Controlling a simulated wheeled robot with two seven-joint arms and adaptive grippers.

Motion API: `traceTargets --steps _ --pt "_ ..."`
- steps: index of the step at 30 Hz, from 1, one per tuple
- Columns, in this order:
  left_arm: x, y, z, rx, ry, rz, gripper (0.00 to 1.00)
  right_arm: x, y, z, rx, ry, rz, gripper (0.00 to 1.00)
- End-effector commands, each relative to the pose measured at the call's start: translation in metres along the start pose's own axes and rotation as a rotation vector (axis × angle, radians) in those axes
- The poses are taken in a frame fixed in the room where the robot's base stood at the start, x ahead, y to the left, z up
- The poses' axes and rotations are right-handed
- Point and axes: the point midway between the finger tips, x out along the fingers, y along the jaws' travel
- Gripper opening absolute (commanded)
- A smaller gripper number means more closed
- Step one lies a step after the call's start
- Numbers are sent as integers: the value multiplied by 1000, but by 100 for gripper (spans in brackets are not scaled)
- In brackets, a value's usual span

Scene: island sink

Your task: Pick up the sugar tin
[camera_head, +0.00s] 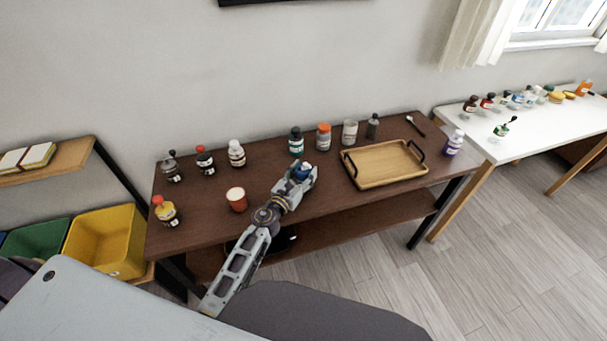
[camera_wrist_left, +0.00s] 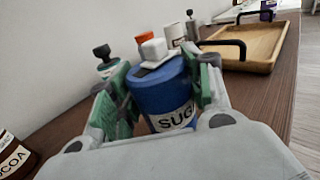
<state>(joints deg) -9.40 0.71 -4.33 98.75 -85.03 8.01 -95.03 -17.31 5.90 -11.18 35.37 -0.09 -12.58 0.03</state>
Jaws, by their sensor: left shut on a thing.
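The sugar tin (camera_wrist_left: 163,94) is a blue can with a cream label reading "SUG" and a white knob on its lid. In the left wrist view it stands between the two green-padded fingers of my left gripper (camera_wrist_left: 160,92), which is shut on it. In the head view my left gripper (camera_head: 299,175) is over the front middle of the brown table, and only a bit of the blue tin (camera_head: 304,171) shows past the fingers. I cannot tell whether the tin is touching the table. My right gripper is not in view.
A wooden tray (camera_head: 361,179) with black handles lies to the right on the brown table (camera_head: 270,176). Several jars and bottles line the back. A cocoa container (camera_wrist_left: 14,155) shows at the wrist view's lower left.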

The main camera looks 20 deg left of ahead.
Motion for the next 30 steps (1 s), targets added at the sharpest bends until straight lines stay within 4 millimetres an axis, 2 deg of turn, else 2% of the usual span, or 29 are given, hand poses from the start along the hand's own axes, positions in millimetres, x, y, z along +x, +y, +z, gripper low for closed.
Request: traceTargets --steps 1,14,21,30 --pt "0 0 8 2 -2 -1 23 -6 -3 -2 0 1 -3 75" --pt "0 0 44 1 -1 0 23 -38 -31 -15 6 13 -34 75" --pt "0 0 62 1 -1 -1 23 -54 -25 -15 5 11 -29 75" --pt "0 0 76 1 -1 0 23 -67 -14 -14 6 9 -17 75"
